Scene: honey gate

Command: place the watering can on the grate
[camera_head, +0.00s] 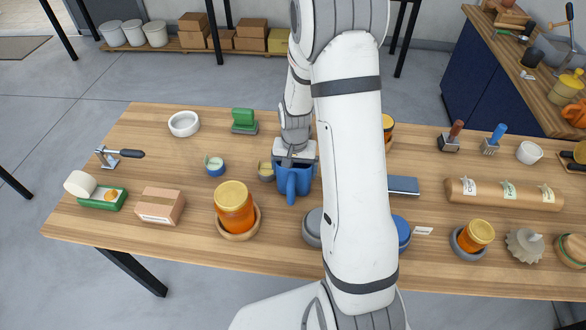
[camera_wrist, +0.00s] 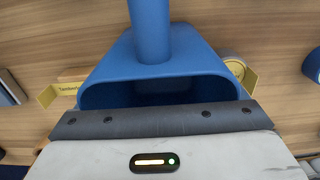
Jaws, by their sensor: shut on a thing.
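The blue watering can (camera_head: 292,182) is at the middle of the wooden table, its long blue part pointing toward the camera. My gripper (camera_head: 295,158) is shut on it from behind, at the can's upper edge. In the wrist view the can (camera_wrist: 155,65) fills the upper middle, with its dark open mouth close to the gripper body. Whether its base touches the table cannot be told. I cannot make out a grate in either view; my arm covers part of the table to the right of the can.
A honey jar (camera_head: 234,205) stands in a wooden dish at front left of the can. A dark blue flat item (camera_head: 403,186) lies right of my arm. Table space left of the can is partly clear.

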